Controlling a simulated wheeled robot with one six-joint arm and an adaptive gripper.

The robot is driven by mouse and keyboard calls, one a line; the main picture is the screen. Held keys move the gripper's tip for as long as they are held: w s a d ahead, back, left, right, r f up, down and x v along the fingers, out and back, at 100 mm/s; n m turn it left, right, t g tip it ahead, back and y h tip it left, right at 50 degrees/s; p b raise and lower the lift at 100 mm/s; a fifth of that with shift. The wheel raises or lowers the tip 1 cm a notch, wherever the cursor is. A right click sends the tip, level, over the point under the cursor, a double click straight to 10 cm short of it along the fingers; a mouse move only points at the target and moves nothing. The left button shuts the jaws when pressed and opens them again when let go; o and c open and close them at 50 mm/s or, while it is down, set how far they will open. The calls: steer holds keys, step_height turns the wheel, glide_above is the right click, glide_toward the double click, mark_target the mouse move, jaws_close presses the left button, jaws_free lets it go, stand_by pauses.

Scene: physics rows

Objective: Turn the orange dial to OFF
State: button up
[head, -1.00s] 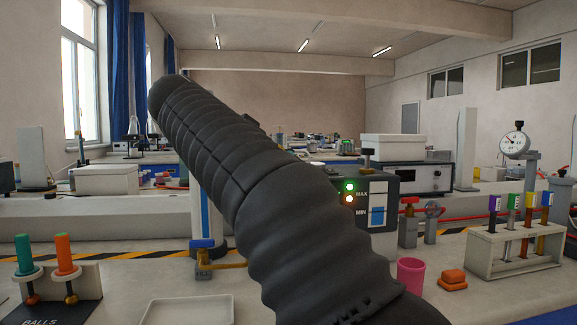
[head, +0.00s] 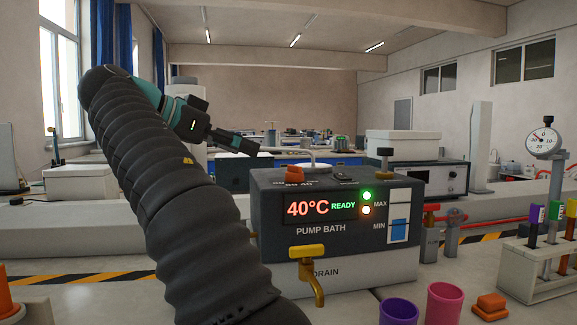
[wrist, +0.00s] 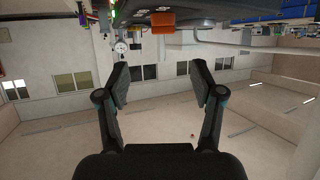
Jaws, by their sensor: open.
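The orange dial (head: 290,173) sits on top of the dark grey pump bath (head: 325,272), near the back, with small number marks in front of it. The bath's display reads 40°C READY; its green and orange lamps are lit. My gripper (head: 250,146) is above and left of the dial in the head view, pointing right, apart from it. In the wrist view, which appears upside down, the two fingers of my gripper (wrist: 159,72) are spread with nothing between them. An orange block, probably the dial (wrist: 177,22), shows beyond them at the top. The dial's pointer cannot be made out.
A yellow drain tap (head: 309,268) sticks out of the bath's front. A purple cup (head: 398,312) and a pink cup (head: 443,303) stand before it. An orange block (head: 490,306) and a tube rack (head: 535,265) are at right. A black knob (head: 385,160) rises at the bath's right.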

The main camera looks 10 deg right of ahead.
mark_target(292, 167)
steer(key=b+x, duration=0.1)
steer(key=x, duration=0.6)
steer(key=b+x, duration=0.1)
steer(key=x, duration=0.6)
steer(key=shift+w, duration=0.25)
steer(key=shift+a+r, duration=0.1)
steer(key=c, duration=1.2)
